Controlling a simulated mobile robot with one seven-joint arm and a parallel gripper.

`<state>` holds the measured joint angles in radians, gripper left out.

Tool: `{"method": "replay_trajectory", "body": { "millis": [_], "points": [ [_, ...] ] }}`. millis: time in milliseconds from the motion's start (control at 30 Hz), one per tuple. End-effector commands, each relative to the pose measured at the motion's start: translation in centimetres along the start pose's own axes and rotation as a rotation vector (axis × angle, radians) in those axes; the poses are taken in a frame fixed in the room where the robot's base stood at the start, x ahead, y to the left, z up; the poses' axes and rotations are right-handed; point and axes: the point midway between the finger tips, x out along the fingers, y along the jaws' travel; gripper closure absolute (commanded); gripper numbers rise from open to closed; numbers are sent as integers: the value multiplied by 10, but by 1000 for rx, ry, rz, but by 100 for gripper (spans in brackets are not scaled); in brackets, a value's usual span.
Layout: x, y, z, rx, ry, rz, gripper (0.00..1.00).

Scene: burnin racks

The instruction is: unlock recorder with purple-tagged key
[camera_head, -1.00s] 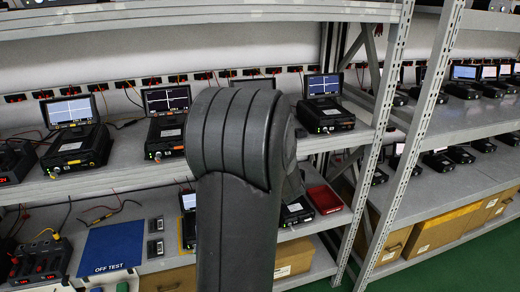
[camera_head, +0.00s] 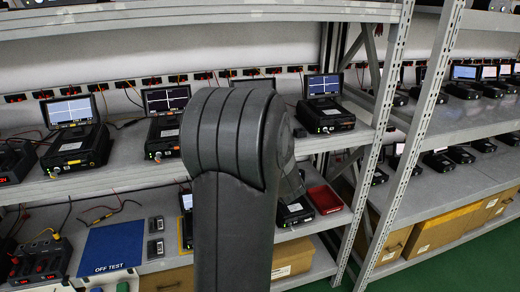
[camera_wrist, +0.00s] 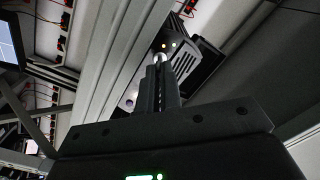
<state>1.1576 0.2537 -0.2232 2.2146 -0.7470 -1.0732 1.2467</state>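My gripper (camera_wrist: 160,64) is in the wrist view, its two dark fingers close together. A small bright metal piece (camera_wrist: 159,58) shows at the fingertips and looks like the key; no purple tag is visible. Just beyond the tips is a dark recorder (camera_wrist: 190,60) with an orange and a green light and side vents. I cannot tell whether the metal touches the recorder. In the head view my arm hides the gripper. Other recorders with screens stand on the upper shelf, one at left (camera_head: 75,150), one at middle (camera_head: 163,138) and one at right (camera_head: 327,118).
A grey shelf edge (camera_wrist: 108,60) runs close beside my fingers. On the lower shelf are a blue OFF TEST mat (camera_head: 108,246), a red tray (camera_head: 324,199) and a charger block (camera_head: 40,262). A shelf post (camera_head: 413,130) stands at right, with green floor (camera_head: 400,275) below.

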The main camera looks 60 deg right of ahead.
Motion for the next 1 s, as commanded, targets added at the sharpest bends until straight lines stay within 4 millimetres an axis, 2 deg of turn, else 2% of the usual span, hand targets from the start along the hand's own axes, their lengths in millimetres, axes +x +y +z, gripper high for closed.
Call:
{"method": "replay_trajectory", "body": {
  "millis": [600,633,867,1000],
  "points": [
    [0,1,1,42,-2,2,100],
    [0,1,1,42,-2,2,94],
    [0,0,0,41,-1,1,75],
    [0,0,0,40,-1,1,74]
  ]
}}
